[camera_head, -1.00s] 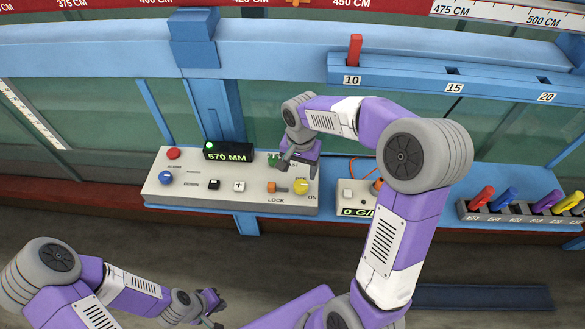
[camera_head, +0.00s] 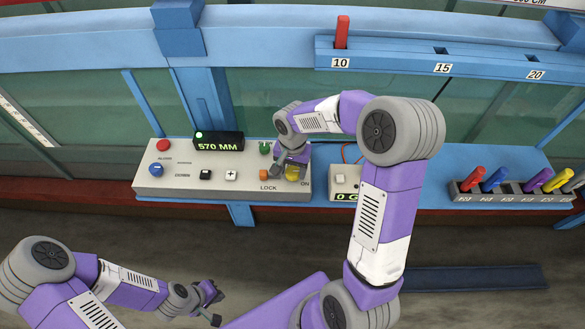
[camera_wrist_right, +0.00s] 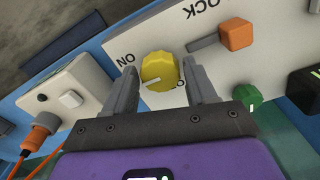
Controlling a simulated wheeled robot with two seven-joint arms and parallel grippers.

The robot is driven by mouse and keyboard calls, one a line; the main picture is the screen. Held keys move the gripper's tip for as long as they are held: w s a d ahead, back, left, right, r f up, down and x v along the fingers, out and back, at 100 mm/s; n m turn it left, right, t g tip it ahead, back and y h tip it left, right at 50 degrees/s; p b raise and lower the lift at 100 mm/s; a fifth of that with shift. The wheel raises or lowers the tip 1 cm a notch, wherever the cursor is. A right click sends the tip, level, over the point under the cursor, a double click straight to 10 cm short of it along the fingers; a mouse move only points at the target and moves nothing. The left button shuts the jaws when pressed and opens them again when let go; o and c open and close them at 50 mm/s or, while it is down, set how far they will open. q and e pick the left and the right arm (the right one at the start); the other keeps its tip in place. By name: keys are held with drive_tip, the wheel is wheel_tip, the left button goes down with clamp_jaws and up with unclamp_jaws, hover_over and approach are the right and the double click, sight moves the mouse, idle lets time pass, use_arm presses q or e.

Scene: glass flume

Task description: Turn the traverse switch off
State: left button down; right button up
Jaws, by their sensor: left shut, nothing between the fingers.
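The yellow rotary knob (camera_head: 293,172) sits at the right end of the light control panel (camera_head: 225,185), beside the ON label. In the right wrist view the knob (camera_wrist_right: 160,72) has a white pointer line on its ON side; the label on its other side is partly hidden by a finger. My right gripper (camera_head: 290,166) is over the knob. In the right wrist view its fingers (camera_wrist_right: 164,68) are open, one on each side of the knob, with small gaps. My left gripper (camera_head: 211,302) is shut and empty, low in the head view and away from the panel.
An orange LOCK lever (camera_wrist_right: 234,36) and a green knob (camera_wrist_right: 246,96) are close to the right gripper. A 570 MM display (camera_head: 218,142) stands behind the panel. A smaller box (camera_head: 345,181) with an orange cable plug (camera_wrist_right: 42,128) is beside it. Coloured handles (camera_head: 515,180) stand at right.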

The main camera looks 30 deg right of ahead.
drive_tip(key=c, duration=0.7)
drive_tip(key=n, duration=0.4)
drive_tip(key=n+p, duration=0.1)
drive_tip(key=n, duration=0.3)
drive_tip(key=shift+r+n, duration=0.1)
drive_tip(key=shift+n, duration=0.2)
drive_tip(key=n+p, duration=0.1)
drive_tip(key=n, duration=0.3)
drive_tip(key=shift+d, duration=0.1)
drive_tip(key=n+p, duration=0.1)
drive_tip(key=n, duration=0.4)
